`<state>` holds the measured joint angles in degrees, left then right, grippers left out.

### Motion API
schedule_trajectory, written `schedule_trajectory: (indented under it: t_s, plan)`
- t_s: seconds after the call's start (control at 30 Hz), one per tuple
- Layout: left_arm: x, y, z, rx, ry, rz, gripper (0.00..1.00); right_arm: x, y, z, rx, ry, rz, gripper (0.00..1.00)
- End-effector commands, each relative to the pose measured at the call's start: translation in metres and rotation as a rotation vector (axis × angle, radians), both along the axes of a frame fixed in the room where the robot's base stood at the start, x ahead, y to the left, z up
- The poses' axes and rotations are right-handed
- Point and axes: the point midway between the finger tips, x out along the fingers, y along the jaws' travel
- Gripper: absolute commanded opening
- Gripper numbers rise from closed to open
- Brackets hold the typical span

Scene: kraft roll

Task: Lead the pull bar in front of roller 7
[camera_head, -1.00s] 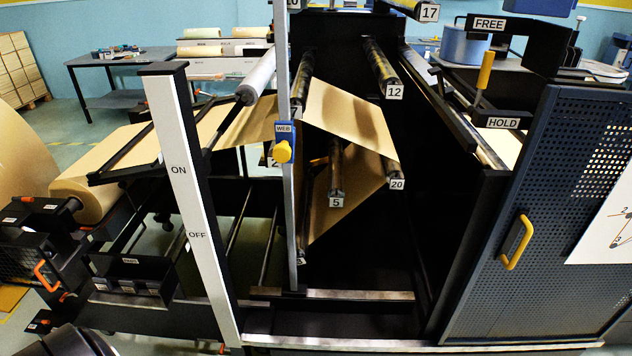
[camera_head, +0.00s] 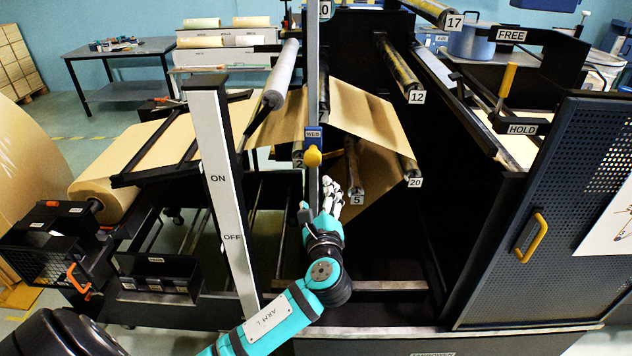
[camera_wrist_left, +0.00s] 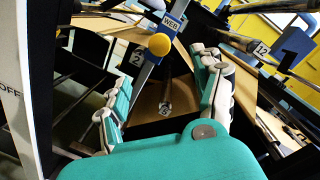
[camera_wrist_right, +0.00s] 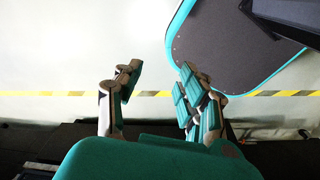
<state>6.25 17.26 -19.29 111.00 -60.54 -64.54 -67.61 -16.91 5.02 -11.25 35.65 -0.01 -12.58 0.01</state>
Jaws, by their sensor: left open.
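An upright grey bar (camera_head: 313,90) stands in front of the rollers. It carries a blue block labelled WEB (camera_head: 313,133) with a yellow knob (camera_head: 313,157); I take this bar to be the pull bar. Brown kraft web (camera_head: 365,112) runs behind it over several rollers. In the left wrist view the knob (camera_wrist_left: 159,44) shows beyond the open fingers. My right gripper (camera_wrist_right: 160,78) is open and empty.
A white ON/OFF post (camera_head: 220,185) stands left of the bar. A perforated door (camera_head: 575,140) with a yellow handle (camera_head: 530,238) is at the right. A lever (camera_head: 507,82) stands between FREE and HOLD signs. A large kraft roll (camera_head: 110,190) lies at the left.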

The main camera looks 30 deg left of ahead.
Motion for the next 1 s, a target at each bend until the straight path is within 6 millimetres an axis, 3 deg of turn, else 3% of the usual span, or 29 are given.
schedule_trajectory:
  t_s: [0.6, 1.0]
  plan:
    - [0.068, 0.052, -0.003, -0.001, -0.001, 0.001, 0.67, -0.006, 0.013, -0.03, 0.016, 0.008, 0.001, 0.4]
    - [0.114, 0.088, -0.004, -0.001, 0.0, 0.001, 0.67, -0.006, 0.009, -0.056, 0.01, 0.008, 0.001, 0.4]
